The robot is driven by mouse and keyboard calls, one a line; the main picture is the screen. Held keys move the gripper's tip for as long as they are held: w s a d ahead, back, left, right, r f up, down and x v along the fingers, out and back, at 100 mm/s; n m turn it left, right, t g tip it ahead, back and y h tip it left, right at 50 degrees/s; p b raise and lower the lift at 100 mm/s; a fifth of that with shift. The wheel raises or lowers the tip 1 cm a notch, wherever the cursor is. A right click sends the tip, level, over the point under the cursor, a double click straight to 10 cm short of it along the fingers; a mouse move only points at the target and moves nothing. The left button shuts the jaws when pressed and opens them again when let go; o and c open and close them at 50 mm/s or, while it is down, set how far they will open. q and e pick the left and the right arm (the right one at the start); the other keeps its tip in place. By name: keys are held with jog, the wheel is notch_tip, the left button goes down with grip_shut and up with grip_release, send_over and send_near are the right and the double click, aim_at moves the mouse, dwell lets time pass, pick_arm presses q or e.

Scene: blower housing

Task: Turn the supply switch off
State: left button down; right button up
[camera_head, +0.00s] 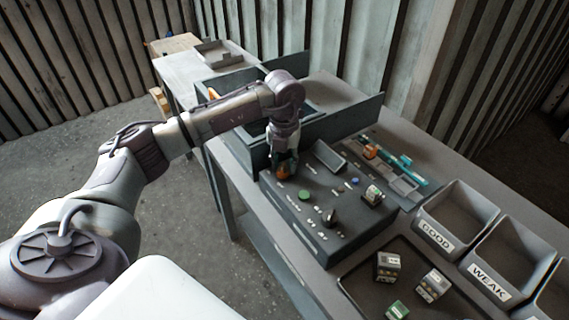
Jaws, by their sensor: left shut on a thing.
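My left arm reaches in from the left, and my left gripper (284,168) points down at the far left end of the grey console (312,232) on the bench. It is shut on a small orange part there, mostly hidden by the fingers. I cannot tell whether this is the supply switch, nor its position. The console labels are too small to read. My right gripper is not in view.
Grey upright panels (350,118) stand close behind my left gripper. Bins marked GOOD (436,234) and WEAK (490,281) are at the right. A dark tray (362,283) in front holds small blocks. Another small block (373,195) sits at the console's right end.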

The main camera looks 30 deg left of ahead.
aim_at(284, 163)
pick_arm(q)
jog(key=shift+a+r+n, duration=0.1)
jog(key=shift+n, duration=0.2)
jog(key=c, duration=0.8)
grip_release()
notch_tip(284, 163, up, 12)
jog(key=shift+f, duration=0.1)
dwell(0.4)
